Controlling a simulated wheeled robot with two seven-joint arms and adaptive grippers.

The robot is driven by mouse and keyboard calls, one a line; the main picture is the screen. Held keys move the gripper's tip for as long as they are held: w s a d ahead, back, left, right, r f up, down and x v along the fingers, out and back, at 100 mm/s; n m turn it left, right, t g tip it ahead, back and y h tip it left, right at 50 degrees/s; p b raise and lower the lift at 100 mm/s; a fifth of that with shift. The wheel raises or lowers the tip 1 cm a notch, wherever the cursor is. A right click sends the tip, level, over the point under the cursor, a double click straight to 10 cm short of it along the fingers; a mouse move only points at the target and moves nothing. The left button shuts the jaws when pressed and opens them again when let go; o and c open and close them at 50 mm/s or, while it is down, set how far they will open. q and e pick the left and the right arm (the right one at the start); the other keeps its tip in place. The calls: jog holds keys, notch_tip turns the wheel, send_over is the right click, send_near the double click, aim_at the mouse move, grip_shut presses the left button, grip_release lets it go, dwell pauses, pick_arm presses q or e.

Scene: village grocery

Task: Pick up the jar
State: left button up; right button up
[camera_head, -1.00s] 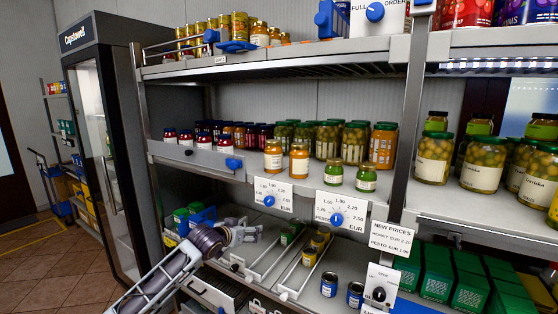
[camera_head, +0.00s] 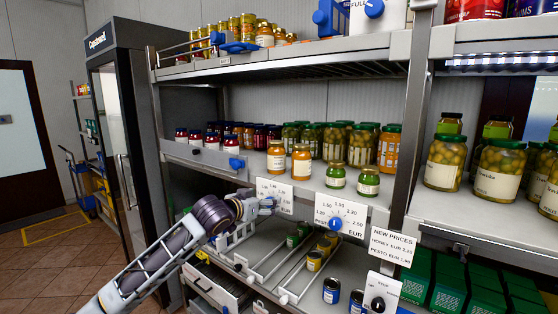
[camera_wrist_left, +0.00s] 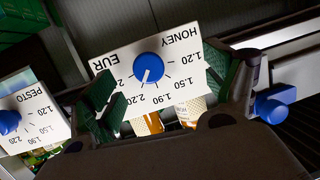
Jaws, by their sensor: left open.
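Two amber honey jars (camera_head: 276,157) (camera_head: 301,162) stand at the front edge of the middle shelf. Two green pesto jars (camera_head: 335,175) (camera_head: 368,182) stand to their right. My left gripper (camera_head: 262,206) is in front of the white honey price card (camera_head: 286,193), below the honey jars. In the left wrist view, its open green-padded fingers (camera_wrist_left: 170,95) lie on either side of the card's blue knob (camera_wrist_left: 149,67), with nothing held. The lower parts of two amber jars (camera_wrist_left: 147,124) (camera_wrist_left: 188,112) show there, partly hidden by the card and gripper. My right gripper is not seen.
A pesto price card (camera_head: 341,214) with a blue knob hangs to the right, and a "New prices" sign (camera_head: 393,245) beyond it. Several taller jars (camera_head: 333,141) stand behind. The shelf below holds wire lanes and small tins (camera_head: 331,290).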

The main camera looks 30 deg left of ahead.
aim_at(276, 157)
pick_arm(q)
notch_tip(276, 157, up, 15)
jog(key=a+t, duration=0.2)
jog(key=shift+a+t, duration=0.3)
jog(key=shift+t, duration=0.1)
jog(key=shift+w+a+p, duration=0.1)
jog(key=shift+w+p, duration=1.05)
jog(key=shift+w, duration=1.5)
jog(key=shift+w+p, duration=0.3)
jog(key=shift+w, duration=1.25)
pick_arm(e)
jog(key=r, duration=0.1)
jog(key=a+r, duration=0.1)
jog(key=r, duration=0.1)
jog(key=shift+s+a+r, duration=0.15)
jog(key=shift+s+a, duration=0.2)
